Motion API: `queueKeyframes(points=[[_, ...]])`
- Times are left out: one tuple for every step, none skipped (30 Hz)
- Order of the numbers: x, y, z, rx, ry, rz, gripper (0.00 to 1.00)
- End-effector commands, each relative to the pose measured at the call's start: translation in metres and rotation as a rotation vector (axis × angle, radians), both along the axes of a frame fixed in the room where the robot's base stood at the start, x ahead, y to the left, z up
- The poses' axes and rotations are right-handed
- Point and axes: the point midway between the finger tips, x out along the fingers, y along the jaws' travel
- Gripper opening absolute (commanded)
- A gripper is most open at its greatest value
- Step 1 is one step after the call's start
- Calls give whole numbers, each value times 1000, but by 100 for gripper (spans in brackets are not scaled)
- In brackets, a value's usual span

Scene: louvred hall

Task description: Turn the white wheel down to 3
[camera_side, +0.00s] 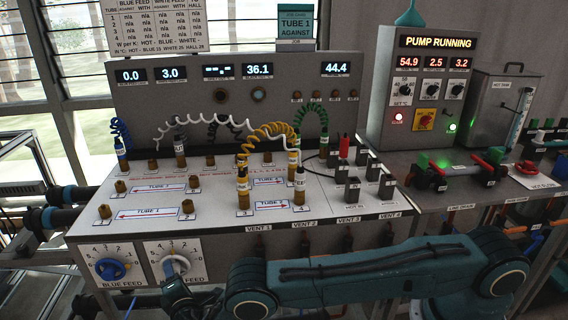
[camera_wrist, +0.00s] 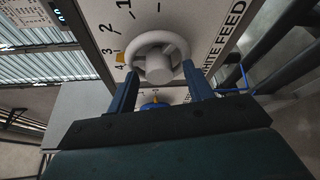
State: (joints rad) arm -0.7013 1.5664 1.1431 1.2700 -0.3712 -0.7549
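The white wheel (camera_side: 175,266) sits on the front panel's WHITE FEED dial, right of the blue wheel (camera_side: 110,268). In the wrist view the white wheel (camera_wrist: 158,62) has a round rim and a thick hub. In the side view my gripper (camera_side: 174,280) covers the wheel's lower part. The second panel display (camera_side: 171,73) reads 3.0; the first display (camera_side: 131,76) reads 0.0.
Hose ends and coiled hoses (camera_side: 270,135) stand on the bench top (camera_side: 140,230) above the dials. Vent valves (camera_side: 300,240) line the front edge to the right, behind my arm. The pump box (camera_side: 425,85) reads PUMP RUNNING. Dark pipes (camera_side: 60,210) run at the left.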

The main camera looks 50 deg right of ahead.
Motion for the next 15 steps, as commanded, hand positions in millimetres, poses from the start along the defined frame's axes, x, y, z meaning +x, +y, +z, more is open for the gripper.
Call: queueKeyframes(points=[[0, 0, 0, 0, 0, 0, 52], [0, 0, 0, 0, 0, 0, 52], [0, 0, 0, 0, 0, 1, 52], [0, 0, 0, 0, 0, 1, 52], [0, 0, 0, 0, 0, 1, 52], [-1, 1, 0, 0, 0, 1, 52], [-1, 1, 0, 0, 0, 1, 52], [-1, 1, 0, -1, 1, 1, 52], [-3, 2, 0, -1, 1, 1, 52], [-4, 2, 0, 0, 2, 2, 52], [-5, 3, 0, 0, 2, 2, 52], [-7, 4, 1, 0, 2, 2, 52], [-9, 5, 1, 0, 2, 2, 52], [-11, 6, 1, 0, 2, 3, 52], [-14, 8, 1, 0, 2, 3, 52]])
